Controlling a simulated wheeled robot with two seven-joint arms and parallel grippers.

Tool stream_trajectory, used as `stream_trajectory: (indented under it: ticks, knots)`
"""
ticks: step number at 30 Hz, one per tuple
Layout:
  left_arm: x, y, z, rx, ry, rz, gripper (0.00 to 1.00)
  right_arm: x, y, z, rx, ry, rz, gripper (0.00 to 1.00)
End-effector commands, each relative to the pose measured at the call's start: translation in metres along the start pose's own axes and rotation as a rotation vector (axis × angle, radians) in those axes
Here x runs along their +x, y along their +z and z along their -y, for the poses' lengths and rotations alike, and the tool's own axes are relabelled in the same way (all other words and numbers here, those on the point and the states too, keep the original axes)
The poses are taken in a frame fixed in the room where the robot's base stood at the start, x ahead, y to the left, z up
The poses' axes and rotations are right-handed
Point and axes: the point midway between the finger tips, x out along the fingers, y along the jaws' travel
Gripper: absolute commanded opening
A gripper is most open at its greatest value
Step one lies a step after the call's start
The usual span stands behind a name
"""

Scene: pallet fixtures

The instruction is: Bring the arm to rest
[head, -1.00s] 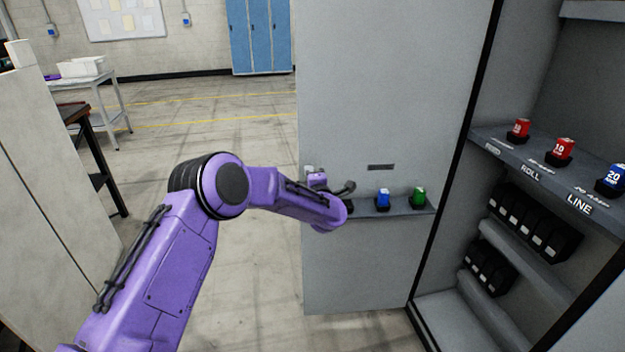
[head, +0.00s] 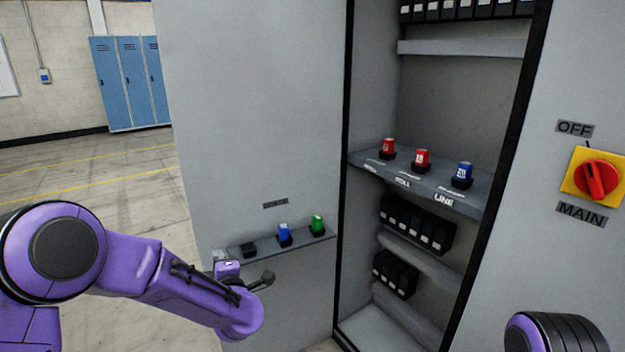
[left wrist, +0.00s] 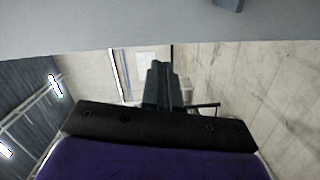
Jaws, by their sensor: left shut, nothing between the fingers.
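My left arm comes in from the left in the head view, and its small dark gripper (head: 266,279) is in front of the open cabinet door, just below the door shelf (head: 262,249). In the left wrist view, the left gripper (left wrist: 158,70) has its dark fingers together with nothing between them. My right gripper is out of view; only a purple and black part of my right arm shows at the lower right of the head view.
The door shelf bears an empty-looking black holder (head: 249,249), a blue fuse (head: 284,233) and a green fuse (head: 317,223). Inside the cabinet, two red fuses and a blue one (head: 464,172) stand on a labelled shelf (head: 424,188). A red main switch (head: 597,180) is at right.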

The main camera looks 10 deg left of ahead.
Motion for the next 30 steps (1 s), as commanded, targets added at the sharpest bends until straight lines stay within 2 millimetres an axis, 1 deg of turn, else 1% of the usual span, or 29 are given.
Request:
stream_trajectory:
  ticks: [1, 2, 3, 4, 5, 6, 7, 8, 9, 11, 12, 14, 15, 18, 21, 24, 30]
  knots:
    - [-0.014, 0.005, 0.034, 0.153, -0.049, 0.083, 0.0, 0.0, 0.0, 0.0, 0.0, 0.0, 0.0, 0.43]
    - [-0.023, 0.007, 0.057, 0.245, -0.08, 0.134, 0.0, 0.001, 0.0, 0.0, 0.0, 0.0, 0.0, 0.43]
    - [-0.038, 0.007, 0.09, 0.363, -0.126, 0.202, 0.0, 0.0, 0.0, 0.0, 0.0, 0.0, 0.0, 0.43]
    - [-0.051, 0.006, 0.115, 0.448, -0.162, 0.254, 0.0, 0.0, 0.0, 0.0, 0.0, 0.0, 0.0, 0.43]
    - [-0.064, 0.003, 0.139, 0.53, -0.198, 0.306, 0.0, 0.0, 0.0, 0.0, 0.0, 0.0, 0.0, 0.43]
    - [-0.082, -0.002, 0.171, 0.63, -0.246, 0.373, 0.0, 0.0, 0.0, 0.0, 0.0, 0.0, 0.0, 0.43]
    - [-0.097, -0.009, 0.194, 0.699, -0.283, 0.422, 0.0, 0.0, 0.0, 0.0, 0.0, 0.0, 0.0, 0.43]
    - [-0.113, -0.015, 0.215, 0.766, -0.321, 0.472, 0.0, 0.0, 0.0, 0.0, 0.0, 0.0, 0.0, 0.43]
    - [-0.135, -0.027, 0.243, 0.85, -0.371, 0.537, 0.0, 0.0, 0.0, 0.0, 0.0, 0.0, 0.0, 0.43]
    - [-0.17, -0.047, 0.281, 0.963, -0.451, 0.633, 0.0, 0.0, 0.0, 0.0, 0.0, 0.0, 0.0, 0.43]
    - [-0.194, -0.063, 0.303, 1.029, -0.504, 0.695, 0.0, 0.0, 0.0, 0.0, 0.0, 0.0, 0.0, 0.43]
    - [-0.228, -0.087, 0.33, 1.112, -0.583, 0.776, 0.0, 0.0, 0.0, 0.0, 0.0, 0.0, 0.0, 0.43]
    - [-0.248, -0.103, 0.344, 1.154, -0.632, 0.817, 0.0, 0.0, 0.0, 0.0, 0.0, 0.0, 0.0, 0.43]
    - [-0.287, -0.138, 0.368, 1.225, -0.733, 0.882, 0.0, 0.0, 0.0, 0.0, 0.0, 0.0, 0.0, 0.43]
    - [-0.307, -0.154, 0.382, 1.258, -0.786, 0.909, 0.0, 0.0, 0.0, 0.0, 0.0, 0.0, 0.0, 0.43]
    - [-0.314, -0.157, 0.386, 1.263, -0.802, 0.918, 0.0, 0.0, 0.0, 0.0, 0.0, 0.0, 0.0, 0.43]
    - [-0.313, -0.157, 0.386, 1.261, -0.8, 0.915, 0.0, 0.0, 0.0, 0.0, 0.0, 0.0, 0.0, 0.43]
